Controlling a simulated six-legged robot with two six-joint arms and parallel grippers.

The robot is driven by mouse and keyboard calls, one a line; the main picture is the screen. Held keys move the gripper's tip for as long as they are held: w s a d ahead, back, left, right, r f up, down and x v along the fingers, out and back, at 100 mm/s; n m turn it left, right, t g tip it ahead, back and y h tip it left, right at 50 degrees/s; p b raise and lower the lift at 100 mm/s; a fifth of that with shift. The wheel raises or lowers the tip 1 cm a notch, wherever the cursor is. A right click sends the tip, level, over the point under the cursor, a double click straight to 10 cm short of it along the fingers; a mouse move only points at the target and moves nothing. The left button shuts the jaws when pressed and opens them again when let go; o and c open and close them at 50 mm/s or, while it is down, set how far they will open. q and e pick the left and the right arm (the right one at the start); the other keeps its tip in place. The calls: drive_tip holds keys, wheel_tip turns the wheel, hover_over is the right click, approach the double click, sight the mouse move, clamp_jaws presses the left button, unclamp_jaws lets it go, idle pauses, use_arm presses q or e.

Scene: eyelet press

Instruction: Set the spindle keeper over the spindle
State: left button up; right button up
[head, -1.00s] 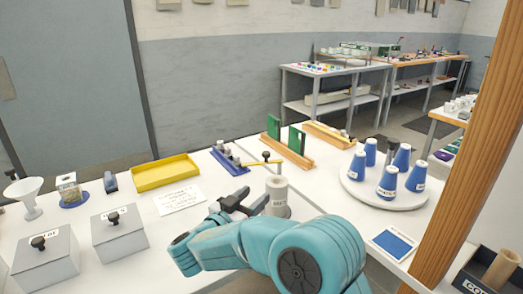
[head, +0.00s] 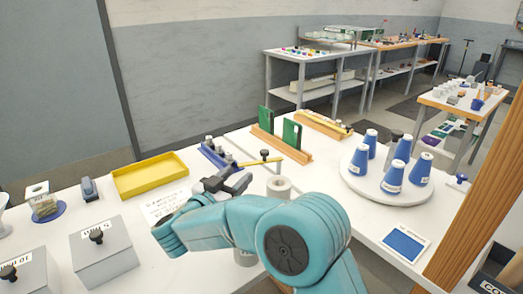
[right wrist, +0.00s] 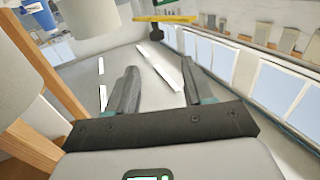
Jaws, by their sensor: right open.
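A yellow bar with a black knob (head: 262,160), which looks like the spindle keeper, sits beyond my right gripper. It also shows at the top of the right wrist view (right wrist: 165,18). A pale hollow cylinder (head: 279,185) stands upright to the right of the gripper. The spindle cannot be made out for certain; it may be inside this cylinder, and the bar is not over the cylinder's top. My right gripper (head: 224,179) is open and empty, left of the cylinder and short of the bar. Its two fingers are apart in the right wrist view (right wrist: 157,88). My left gripper is not in view.
A blue rack with grey pieces (head: 215,155) and a yellow tray (head: 150,176) lie left of the bar. Green boards stand in a wooden holder (head: 283,147) behind it. A round white stand (head: 372,188) with blue cones is at right. A wooden post (head: 480,190) rises right.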

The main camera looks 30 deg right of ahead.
sight(263, 154)
drive_tip(key=x, duration=0.9)
drive_tip(key=p+x, duration=0.1)
drive_tip(key=x, duration=0.3)
drive_tip(key=shift+s+d, duration=0.1)
drive_tip(key=shift+d, duration=0.35)
drive_tip(key=shift+w+d, duration=0.25)
drive_tip(key=shift+w, duration=0.05)
clamp_jaws()
